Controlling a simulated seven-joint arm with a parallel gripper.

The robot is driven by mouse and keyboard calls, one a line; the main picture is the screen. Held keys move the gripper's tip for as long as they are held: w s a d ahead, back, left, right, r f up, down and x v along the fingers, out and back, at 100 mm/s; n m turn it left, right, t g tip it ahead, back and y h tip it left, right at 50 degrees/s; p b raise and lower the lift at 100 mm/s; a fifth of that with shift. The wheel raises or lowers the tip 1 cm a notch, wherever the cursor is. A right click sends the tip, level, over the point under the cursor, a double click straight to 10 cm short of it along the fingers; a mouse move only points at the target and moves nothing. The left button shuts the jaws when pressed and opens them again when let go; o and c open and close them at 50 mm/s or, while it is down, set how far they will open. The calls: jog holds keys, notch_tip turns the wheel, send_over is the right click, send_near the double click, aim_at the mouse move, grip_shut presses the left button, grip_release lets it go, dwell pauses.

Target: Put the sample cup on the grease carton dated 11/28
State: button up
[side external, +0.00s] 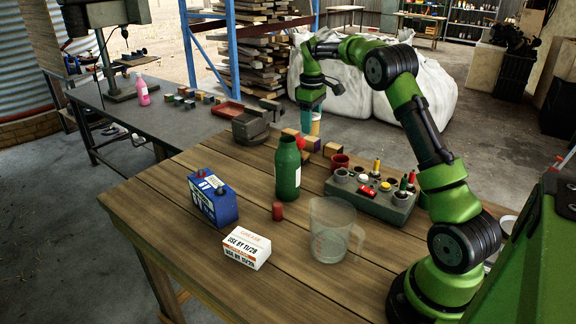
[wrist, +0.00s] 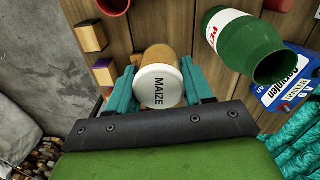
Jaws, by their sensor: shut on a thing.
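My gripper (side external: 312,118) is raised over the back of the wooden table, behind the green bottle. In the wrist view its teal fingers (wrist: 160,92) are shut on the sample cup (wrist: 158,84), a tan cup with a white lid marked MAIZE. In the side view the cup is mostly hidden by the fingers. The grease carton (side external: 247,248) is a small white box with orange markings and a use-by date that looks like 11/28. It lies near the table's front edge, well apart from the gripper, and its top is bare.
The green bottle (side external: 288,168) stands between gripper and carton; it also shows in the wrist view (wrist: 245,45). A grey holder (side external: 372,198) stands right.

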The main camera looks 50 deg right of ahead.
notch_tip(320, 180, up, 5)
jog(key=shift+f, duration=0.1)
jog(key=a+n, duration=1.2)
jog(key=a, duration=1.3)
jog(key=shift+s+a+r+n, duration=0.2)
jog(key=shift+s+a+n, duration=0.1)
jog(key=shift+s+a, duration=0.1)
jog(key=s+a+n, duration=0.1)
jog(key=a+n, duration=0.1)
jog(key=a, duration=0.1)
jog(key=s+a+n, duration=0.2)
jog(key=a, duration=0.1)
jog(key=s+a+n, duration=0.2)
jog(key=a, duration=0.2)
jog(key=shift+s+a+f, duration=0.1)
jog(key=shift+s+f, duration=0.05)
jog(key=shift+f, duration=0.15)
send_over(245, 242)
notch_tip(245, 242, down, 11)
jog(key=shift+r, duration=0.15)
jog(key=shift+f, duration=2.2)
jog(key=shift+f, duration=0.1)
jog(key=o, duration=1.1)
jog(key=shift+c, duration=0.2)
